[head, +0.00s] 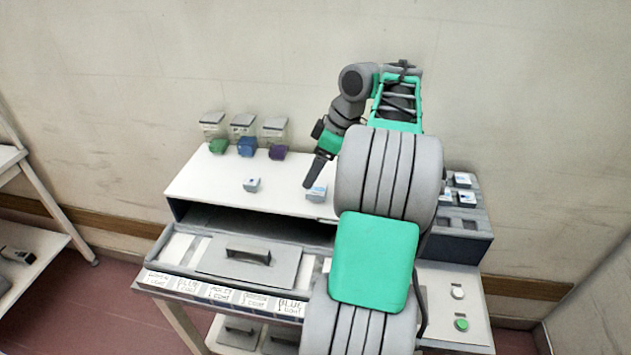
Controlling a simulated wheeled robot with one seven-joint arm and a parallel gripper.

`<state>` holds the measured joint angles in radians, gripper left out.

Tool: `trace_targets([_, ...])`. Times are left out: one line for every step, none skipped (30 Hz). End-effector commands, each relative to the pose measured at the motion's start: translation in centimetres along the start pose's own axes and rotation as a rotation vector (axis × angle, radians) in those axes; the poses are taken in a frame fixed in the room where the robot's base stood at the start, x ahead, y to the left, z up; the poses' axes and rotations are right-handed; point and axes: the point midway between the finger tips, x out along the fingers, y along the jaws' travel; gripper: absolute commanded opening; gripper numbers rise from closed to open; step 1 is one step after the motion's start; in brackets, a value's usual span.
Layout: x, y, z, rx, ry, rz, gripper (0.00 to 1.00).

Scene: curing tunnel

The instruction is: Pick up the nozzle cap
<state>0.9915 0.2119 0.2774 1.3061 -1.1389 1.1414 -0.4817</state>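My gripper (310,184) points down over the white top of the bench unit (215,178). Its fingers appear as one dark shape, so I cannot tell whether they are open or shut. A small grey and white piece (316,193) lies just right of the fingertips; I cannot tell if they touch it. A similar small grey piece (252,184) lies further left, apart from the gripper. Either could be the nozzle cap; the view is too small to tell. My arm hides part of the unit's right side.
Clear-topped containers with green (218,146), blue (247,147) and purple (278,153) bases stand at the back left. A dark tray (465,246) with small pieces is at right. A handled grey panel (230,262) lies in front. White (457,292) and green (461,325) buttons are front right.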

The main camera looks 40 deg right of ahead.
Motion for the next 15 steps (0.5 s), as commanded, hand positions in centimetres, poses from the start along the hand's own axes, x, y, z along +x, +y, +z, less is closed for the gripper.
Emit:
trace_targets([-1.1, 1.3, 2.0, -0.024, 0.002, 0.002, 0.73])
trace_targets([-1.4, 1.7, 2.8, -0.043, 0.003, 0.002, 0.73])
trace_targets([-1.4, 2.0, 3.6, -0.06, 0.003, 0.001, 0.73])
trace_targets([-1.2, 2.1, 3.9, -0.067, 0.003, 0.001, 0.73])
trace_targets([-0.9, 2.1, 4.1, -0.073, 0.004, 0.0, 0.73])
trace_targets([-0.2, 2.1, 4.2, -0.077, 0.004, -0.001, 0.73])
trace_targets([0.2, 2.1, 4.2, -0.077, 0.004, 0.0, 0.73])
trace_targets([0.7, 2.1, 4.2, -0.076, 0.004, 0.0, 0.73])
trace_targets([1.2, 2.1, 4.1, -0.077, 0.004, 0.0, 0.73])
trace_targets([1.6, 2.1, 4.1, -0.075, 0.003, 0.001, 0.73])
trace_targets([2.1, 2.0, 4.0, -0.077, 0.003, 0.0, 0.73])
trace_targets([2.7, 2.0, 4.0, -0.076, 0.003, 0.001, 0.73])
trace_targets([3.3, 2.0, 4.0, -0.075, 0.003, 0.0, 0.73])
trace_targets([3.8, 2.0, 3.9, -0.075, 0.004, 0.001, 0.73])
trace_targets([4.6, 2.0, 3.8, -0.075, 0.004, 0.001, 0.73])
